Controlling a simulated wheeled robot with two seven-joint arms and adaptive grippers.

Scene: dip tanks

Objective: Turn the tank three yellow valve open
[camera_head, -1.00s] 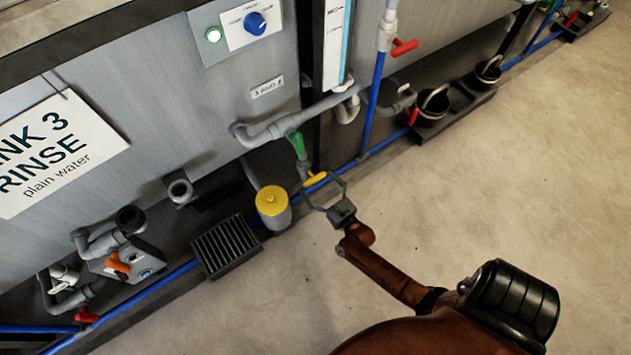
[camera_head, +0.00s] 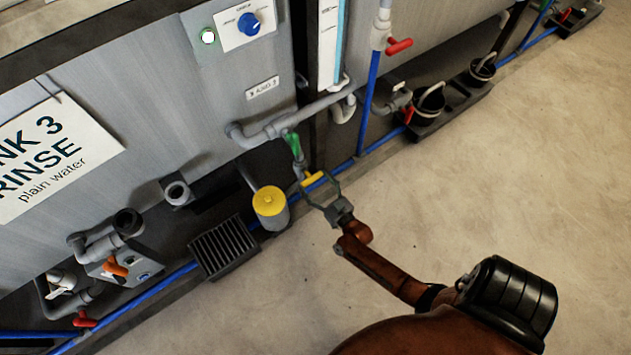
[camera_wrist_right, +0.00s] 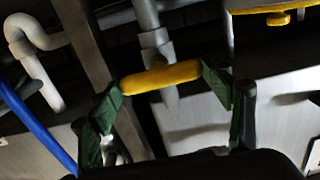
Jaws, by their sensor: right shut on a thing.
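The yellow valve handle (camera_head: 313,179) sits low on a grey pipe below a green handle (camera_head: 292,143), under the corner of tank three (camera_head: 160,80). My right gripper (camera_head: 318,188) is shut on the yellow handle, its fingers at the two ends. In the right wrist view the yellow handle (camera_wrist_right: 160,76) lies nearly level across the grey pipe, between the green finger pads of my right gripper (camera_wrist_right: 168,82). My left gripper is not in view.
A yellow-lidded grey canister (camera_head: 270,202) and a slotted dark drain box (camera_head: 222,246) stand left of the valve. A blue pipe (camera_head: 345,166) runs along the floor behind the gripper. Black buckets (camera_head: 430,104) stand at upper right. The floor (camera_head: 480,190) at right is clear.

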